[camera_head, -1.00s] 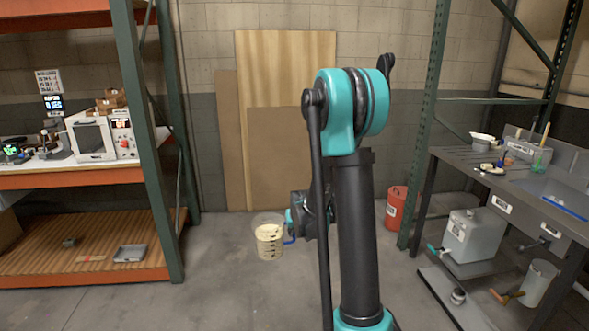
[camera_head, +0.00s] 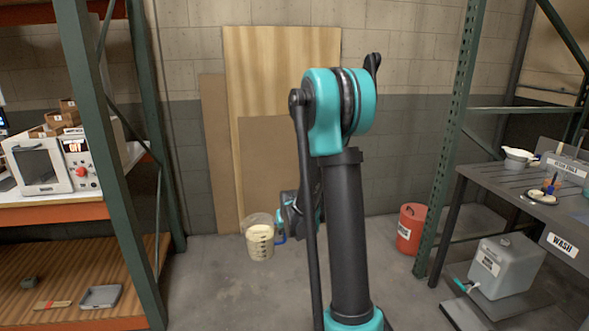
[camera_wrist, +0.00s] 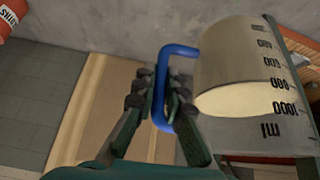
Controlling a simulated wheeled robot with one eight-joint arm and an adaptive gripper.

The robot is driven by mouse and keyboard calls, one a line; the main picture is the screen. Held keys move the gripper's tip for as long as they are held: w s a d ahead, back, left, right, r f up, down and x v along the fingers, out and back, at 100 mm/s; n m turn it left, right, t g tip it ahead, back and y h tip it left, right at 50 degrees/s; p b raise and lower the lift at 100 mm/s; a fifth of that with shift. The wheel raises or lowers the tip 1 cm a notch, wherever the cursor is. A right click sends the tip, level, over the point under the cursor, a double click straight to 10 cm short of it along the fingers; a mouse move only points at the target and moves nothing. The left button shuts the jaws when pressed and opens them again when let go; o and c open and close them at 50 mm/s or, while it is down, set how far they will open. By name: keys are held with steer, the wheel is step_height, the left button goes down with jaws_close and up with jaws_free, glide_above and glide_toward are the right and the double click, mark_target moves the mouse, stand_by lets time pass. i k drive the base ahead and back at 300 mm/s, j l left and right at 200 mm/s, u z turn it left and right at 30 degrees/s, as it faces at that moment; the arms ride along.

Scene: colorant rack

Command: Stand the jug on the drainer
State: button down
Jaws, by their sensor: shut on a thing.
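The jug (camera_head: 260,243) is a clear measuring jug with black marks, a blue handle and cream-coloured contents. In the wrist view the jug (camera_wrist: 240,75) is on the right, tilted in the picture, with its millilitre scale showing. My gripper (camera_wrist: 166,95) is shut on the blue handle (camera_wrist: 164,75). In the head view the gripper is largely hidden behind my arm, and the jug hangs in the air to the arm's left, looking about upright.
A red bin (camera_head: 411,228) is by the green rack post (camera_head: 452,140). Orange shelving (camera_head: 70,209) is at left. Floor between is clear.

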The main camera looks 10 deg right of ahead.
mark_target(520, 187)
steer(key=i, duration=2.3)
steer(key=i+z, duration=0.15)
steer(key=z, duration=0.3)
steer(key=i+z, duration=0.15)
steer(key=z, duration=2.85)
